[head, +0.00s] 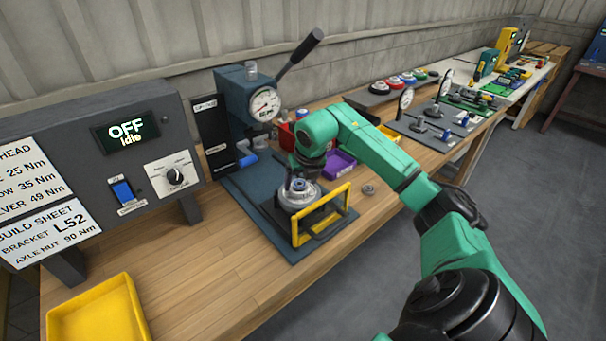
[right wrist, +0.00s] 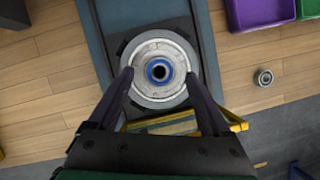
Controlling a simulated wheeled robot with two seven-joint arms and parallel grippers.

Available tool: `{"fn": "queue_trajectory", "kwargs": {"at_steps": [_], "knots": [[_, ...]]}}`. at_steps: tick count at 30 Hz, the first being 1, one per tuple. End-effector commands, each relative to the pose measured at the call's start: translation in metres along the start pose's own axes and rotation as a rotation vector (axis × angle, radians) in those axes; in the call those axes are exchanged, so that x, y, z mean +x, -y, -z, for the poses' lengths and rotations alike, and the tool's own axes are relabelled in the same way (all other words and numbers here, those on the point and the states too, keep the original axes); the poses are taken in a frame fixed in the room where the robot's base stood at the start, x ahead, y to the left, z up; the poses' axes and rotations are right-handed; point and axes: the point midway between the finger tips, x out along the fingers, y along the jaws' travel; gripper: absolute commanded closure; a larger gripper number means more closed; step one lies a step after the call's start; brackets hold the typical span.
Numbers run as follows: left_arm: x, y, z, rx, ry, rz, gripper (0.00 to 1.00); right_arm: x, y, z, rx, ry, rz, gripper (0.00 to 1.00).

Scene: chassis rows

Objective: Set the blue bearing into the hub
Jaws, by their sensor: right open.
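The blue bearing (right wrist: 149,72), a blue ring with a dark bore, sits at the centre of the round silver hub (right wrist: 141,91) in the right wrist view. In the head view the bearing (head: 299,184) shows at the top middle of the hub (head: 297,203). Whether it is fully seated I cannot tell. My right gripper (head: 297,180) is directly above the hub, pointing down. In the right wrist view its fingers (right wrist: 158,76) are open, one on each side of the bearing and apart from it. My left gripper is not in view.
A yellow guard frame (head: 322,215) stands in front of the hub on the blue press base (head: 252,205). The press (head: 240,100) with its lever is behind. A small metal ring (head: 368,190) lies on the wood, near a purple bin (head: 340,164). A yellow tray (head: 97,312) is front left.

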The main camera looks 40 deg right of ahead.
Motion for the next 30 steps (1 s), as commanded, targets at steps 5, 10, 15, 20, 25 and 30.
{"fn": "queue_trajectory", "kwargs": {"at_steps": [5, 10, 15, 20, 25, 30], "knots": [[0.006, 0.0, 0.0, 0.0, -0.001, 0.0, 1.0, -0.024, 0.001, -0.001, -0.001, 0.006, 0.002, 0.17], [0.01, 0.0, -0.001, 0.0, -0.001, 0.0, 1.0, -0.071, 0.0, -0.002, -0.001, 0.008, 0.001, 0.17], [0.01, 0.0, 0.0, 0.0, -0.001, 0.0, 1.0, -0.119, 0.0, -0.001, -0.001, 0.007, 0.0, 0.17], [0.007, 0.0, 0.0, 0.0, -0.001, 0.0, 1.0, -0.141, 0.0, -0.001, 0.0, 0.002, 0.0, 0.17], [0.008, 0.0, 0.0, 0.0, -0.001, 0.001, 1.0, -0.144, 0.0, 0.0, 0.0, 0.0, 0.001, 0.17], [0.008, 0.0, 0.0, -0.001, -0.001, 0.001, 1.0, -0.143, 0.0, 0.0, 0.0, 0.001, 0.0, 0.17]]}}
